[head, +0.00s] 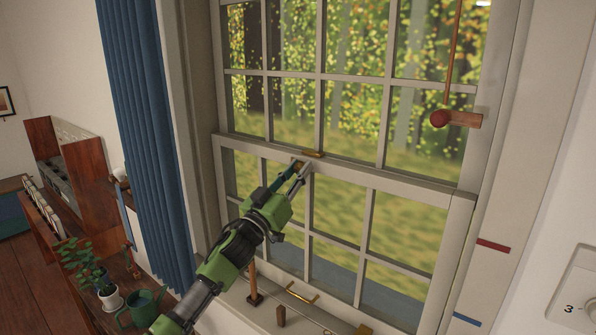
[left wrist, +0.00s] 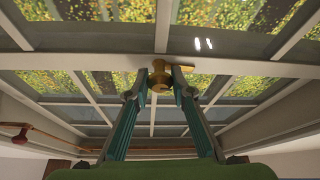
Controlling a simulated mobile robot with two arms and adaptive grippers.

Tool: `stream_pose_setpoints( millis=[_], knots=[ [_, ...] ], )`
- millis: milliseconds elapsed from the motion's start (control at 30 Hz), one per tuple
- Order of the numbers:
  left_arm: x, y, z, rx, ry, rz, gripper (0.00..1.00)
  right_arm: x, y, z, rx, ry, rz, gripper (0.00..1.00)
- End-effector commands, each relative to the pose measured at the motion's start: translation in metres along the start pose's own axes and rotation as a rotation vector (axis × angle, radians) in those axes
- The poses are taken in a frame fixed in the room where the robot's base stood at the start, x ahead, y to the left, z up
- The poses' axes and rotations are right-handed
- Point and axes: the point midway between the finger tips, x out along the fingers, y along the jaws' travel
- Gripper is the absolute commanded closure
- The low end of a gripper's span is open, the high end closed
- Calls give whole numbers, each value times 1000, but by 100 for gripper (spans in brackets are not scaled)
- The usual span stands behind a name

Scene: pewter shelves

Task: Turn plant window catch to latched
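The brass window catch (head: 313,154) sits on the meeting rail of the sash window, near the middle of the head view. In the left wrist view, the catch (left wrist: 183,74) has a lever running to the right and a round part between my fingertips. My left gripper (head: 299,166) reaches up to the catch from below. Its fingertips (left wrist: 159,82) stand apart, one on each side of the round part, with narrow gaps that make contact hard to judge. The fingers hide part of the catch in the head view. My right gripper is not in view.
A wooden bracket with a red ball (head: 441,118) and a cord is on the frame at the right. A blue curtain (head: 150,130) hangs at the left. A green watering can (head: 142,306) and a potted plant (head: 108,297) stand low left. Brass handles (head: 301,293) are at the lower sash.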

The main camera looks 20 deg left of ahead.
Motion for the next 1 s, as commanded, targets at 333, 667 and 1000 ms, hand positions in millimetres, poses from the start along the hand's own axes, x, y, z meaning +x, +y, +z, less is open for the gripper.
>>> stream_pose_setpoints(
  millis=[333, 667, 1000],
  knots=[
    [0, 0, -1, 60, 1, 25, 99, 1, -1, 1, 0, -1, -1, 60],
    [0, -2, -2, 289, 0, 117, 99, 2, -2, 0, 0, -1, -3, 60],
    [1, -2, -3, 589, 0, 242, 99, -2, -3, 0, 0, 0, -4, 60]
  ],
)
